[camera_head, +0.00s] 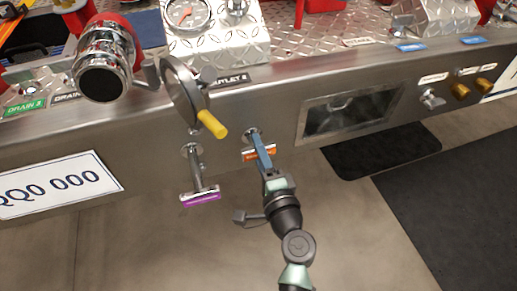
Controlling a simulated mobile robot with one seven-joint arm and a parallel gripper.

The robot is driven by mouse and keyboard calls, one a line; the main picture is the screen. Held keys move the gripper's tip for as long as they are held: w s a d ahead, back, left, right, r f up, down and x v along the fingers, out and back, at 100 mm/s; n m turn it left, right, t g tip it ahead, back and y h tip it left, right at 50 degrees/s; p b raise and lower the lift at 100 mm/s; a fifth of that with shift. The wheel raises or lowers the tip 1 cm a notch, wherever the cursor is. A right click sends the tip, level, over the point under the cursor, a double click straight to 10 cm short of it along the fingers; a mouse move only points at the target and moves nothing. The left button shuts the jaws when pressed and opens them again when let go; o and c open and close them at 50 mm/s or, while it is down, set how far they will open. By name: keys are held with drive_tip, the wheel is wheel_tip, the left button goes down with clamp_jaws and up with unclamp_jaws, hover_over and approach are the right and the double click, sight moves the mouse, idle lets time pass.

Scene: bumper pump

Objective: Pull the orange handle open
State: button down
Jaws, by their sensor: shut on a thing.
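My arm comes up from below. Whether the stem is drawn out from the panel is hard to tell from this view.
A purple handle (201,199) hangs just to the left. A chrome capped outlet (104,65) is at upper left. A recessed window (349,113) and brass knobs (460,91) are to the right. The floor below is open.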

drive_tip(key=v, duration=0.7)
drive_tip(key=shift+s+b, duration=0.15)
drive_tip(key=shift+b, duration=0.2)
drive_tip(key=shift+d+f, duration=0.1)
drive_tip(key=shift+d, duration=0.05)
drive_tip(key=shift+c, duration=2.4)
unclamp_jaws()
drive_tip(key=shift+s, duration=0.1)
drive_tip(key=p+v, duration=0.1)
drive_tip(key=v, duration=1.2)
